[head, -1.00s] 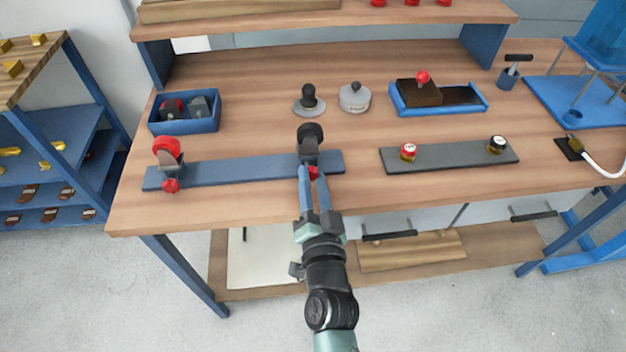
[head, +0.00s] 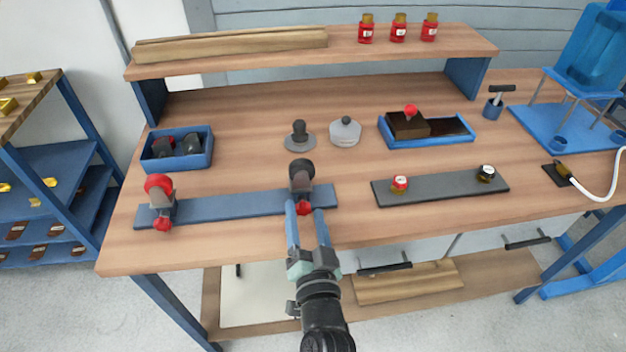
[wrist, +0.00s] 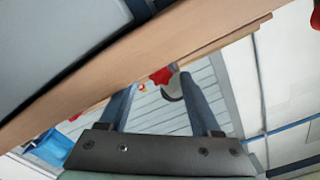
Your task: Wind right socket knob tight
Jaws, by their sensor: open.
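The right socket (head: 301,175) stands at the right end of a blue bar (head: 230,205) on the bench, with a black wheel on top. Its red knob (head: 304,208) faces the bench front. My gripper (head: 305,207) is open, with one finger on each side of the red knob; I cannot tell whether either touches it. In the wrist view, part of the red knob (wrist: 160,75) and a dark round part (wrist: 173,90) show between the fingertips. The left socket (head: 160,195), with a red wheel and red knob, stands at the bar's left end.
Behind the bar are a blue bin (head: 178,150), a black-knobbed disc (head: 299,138), a grey round pot (head: 345,133) and a blue tray (head: 428,138). A grey plate (head: 440,190) with two small capped pieces lies to the right. The bench front edge runs under my arm.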

